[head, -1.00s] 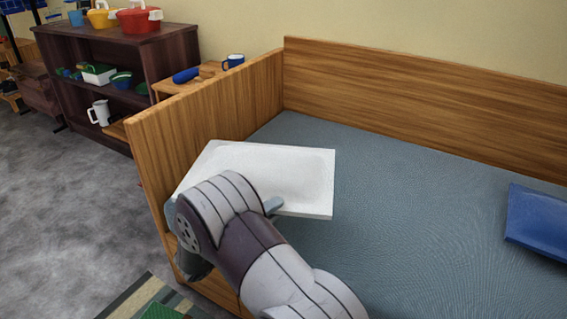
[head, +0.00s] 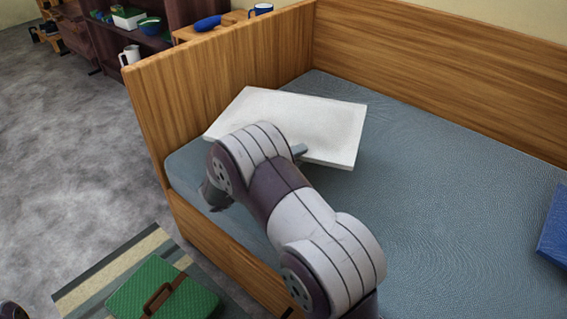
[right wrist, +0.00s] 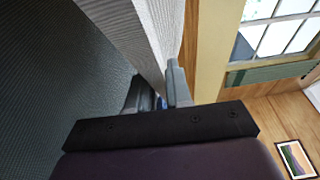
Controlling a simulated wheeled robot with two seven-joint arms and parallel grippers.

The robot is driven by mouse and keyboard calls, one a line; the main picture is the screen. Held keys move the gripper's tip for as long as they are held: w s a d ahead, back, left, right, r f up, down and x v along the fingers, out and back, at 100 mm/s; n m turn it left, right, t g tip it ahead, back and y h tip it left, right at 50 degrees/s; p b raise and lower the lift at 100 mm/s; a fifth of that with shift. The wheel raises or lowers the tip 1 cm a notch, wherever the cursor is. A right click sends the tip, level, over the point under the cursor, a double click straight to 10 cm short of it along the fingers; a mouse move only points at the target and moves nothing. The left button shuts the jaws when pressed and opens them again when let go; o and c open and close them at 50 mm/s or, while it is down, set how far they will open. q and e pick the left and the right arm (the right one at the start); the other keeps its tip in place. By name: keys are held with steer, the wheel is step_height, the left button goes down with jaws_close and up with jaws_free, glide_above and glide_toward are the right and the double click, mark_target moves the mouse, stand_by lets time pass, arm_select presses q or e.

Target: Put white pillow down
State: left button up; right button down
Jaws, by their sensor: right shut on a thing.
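The white pillow (head: 308,115) is a flat white slab at the head end of the bed, near the wooden headboard (head: 220,78). My right gripper (head: 300,150) is at its near edge, mostly hidden behind my right arm in the head view. In the right wrist view the fingers (right wrist: 157,88) are closed on the edge of the white pillow (right wrist: 135,35). The pillow lies over the blue-grey mattress (head: 440,210); whether it touches the mattress I cannot tell. My left gripper is not clearly seen.
A blue pillow (head: 555,225) lies on the mattress at the right edge. A green case (head: 165,290) with a brown handle is on a striped rug (head: 100,270) beside the bed. A dark shelf (head: 190,14) stands beyond the headboard. The middle of the mattress is clear.

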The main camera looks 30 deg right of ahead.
steer(key=w+f+b, duration=0.1)
steer(key=w, duration=0.1)
steer(key=w+a+f, duration=0.1)
steer(key=w+a+f+b, duration=0.1)
steer(key=w, duration=0.1)
steer(key=shift+w+f+b, duration=0.3)
steer(key=shift+f, duration=0.05)
step_height(320, 180, down, 4)
steer(key=b, duration=0.3)
steer(key=shift+w+f, duration=0.1)
steer(key=shift+f, duration=0.05)
steer(key=shift+r, duration=0.2)
steer(key=shift+f, duration=0.1)
